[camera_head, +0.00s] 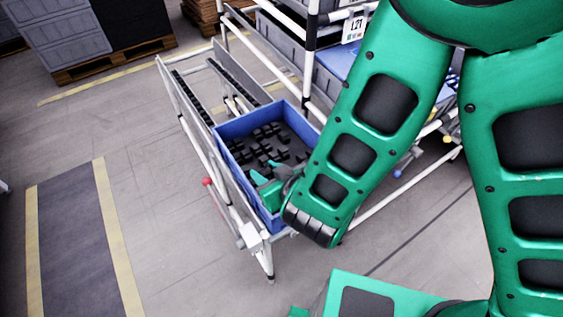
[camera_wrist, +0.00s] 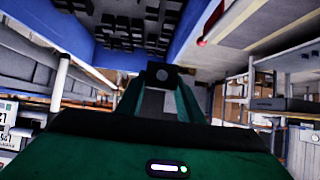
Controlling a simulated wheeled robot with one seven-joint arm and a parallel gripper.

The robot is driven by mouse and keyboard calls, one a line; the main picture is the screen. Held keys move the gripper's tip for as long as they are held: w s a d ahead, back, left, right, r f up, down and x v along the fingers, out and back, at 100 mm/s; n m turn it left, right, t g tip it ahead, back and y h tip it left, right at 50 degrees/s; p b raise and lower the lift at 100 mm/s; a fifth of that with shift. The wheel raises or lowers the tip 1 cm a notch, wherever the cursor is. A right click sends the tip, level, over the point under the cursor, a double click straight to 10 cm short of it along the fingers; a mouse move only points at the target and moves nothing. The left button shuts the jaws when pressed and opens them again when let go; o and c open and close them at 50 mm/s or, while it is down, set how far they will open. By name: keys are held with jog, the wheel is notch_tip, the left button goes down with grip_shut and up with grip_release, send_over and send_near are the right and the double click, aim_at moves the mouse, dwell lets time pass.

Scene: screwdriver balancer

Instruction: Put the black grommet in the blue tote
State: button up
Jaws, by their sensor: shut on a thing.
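The blue tote (camera_head: 228,129) rests on a white-framed rack in the head view, with many small black blocks inside. In the wrist view the tote's blue wall (camera_wrist: 119,58) and its black contents show at the top. My gripper (camera_head: 265,171) is at the near end of the tote, over or just inside its rim; I cannot tell how deep. In the wrist view its green fingers (camera_wrist: 161,82) are shut on a small black piece with a round centre, the black grommet (camera_wrist: 163,74).
The rack's rails (camera_head: 187,115) run along the tote's left and far sides. Shelving with grey bins and a label (camera_head: 354,27) stands behind my arm. A pallet with grey boxes (camera_head: 75,52) is at the far left. The floor at left is clear.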

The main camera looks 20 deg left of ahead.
jog(key=w+f, duration=0.2)
jog(key=w, duration=0.1)
jog(key=w+f, duration=0.2)
jog(key=w, duration=0.2)
jog(key=w+a+f, duration=0.1)
jog(key=w+f, duration=0.1)
jog(key=w, duration=0.2)
jog(key=shift+w+f, duration=0.15)
jog(key=shift+f, duration=0.2)
jog(key=shift+w+f, duration=0.1)
jog(key=shift+f, duration=1.95)
jog(key=shift+f, duration=0.25)
jog(key=o, duration=1)
jog(key=shift+a+r, duration=0.1)
jog(key=shift+r, duration=0.05)
